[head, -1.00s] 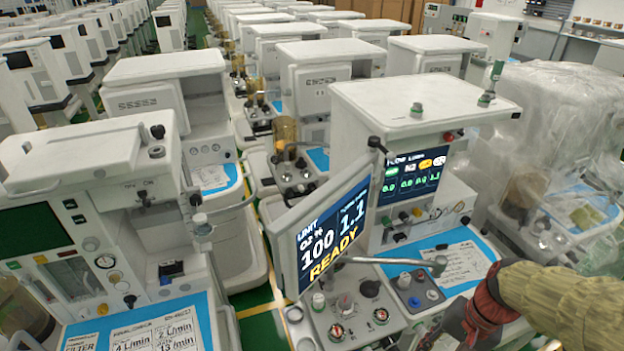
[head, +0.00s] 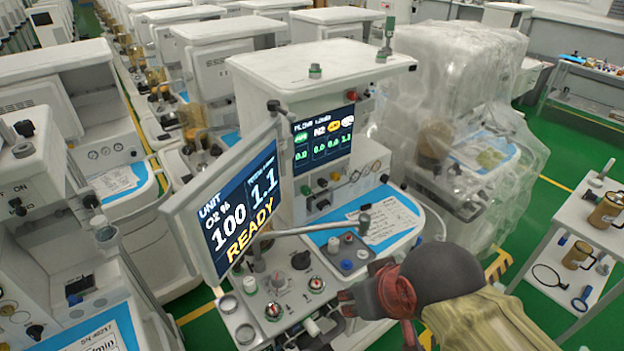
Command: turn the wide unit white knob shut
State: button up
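The central anaesthesia unit (head: 330,68) is a broad white cart with a tilted screen (head: 240,210) reading "UNIT O2 % 100" and "READY". I cannot tell for sure that it is the wide unit. Its lower panel carries several knobs. My gripper (head: 348,302) is dark and hovers near the panel's right front edge. Its fingers are small and partly hidden by my arm.
A metal arm (head: 290,230) crosses above the panel beside the screen. Another white cart (head: 70,240) stands close at left. A plastic-wrapped unit (head: 460,110) is behind at right. A side table (head: 570,265) with brass-coloured canisters stands at far right; green floor lies between.

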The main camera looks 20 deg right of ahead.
aim_at(348, 170)
jog(key=l+u, duration=0.15)
jog(key=l, duration=1.25)
jog(key=k, duration=0.05)
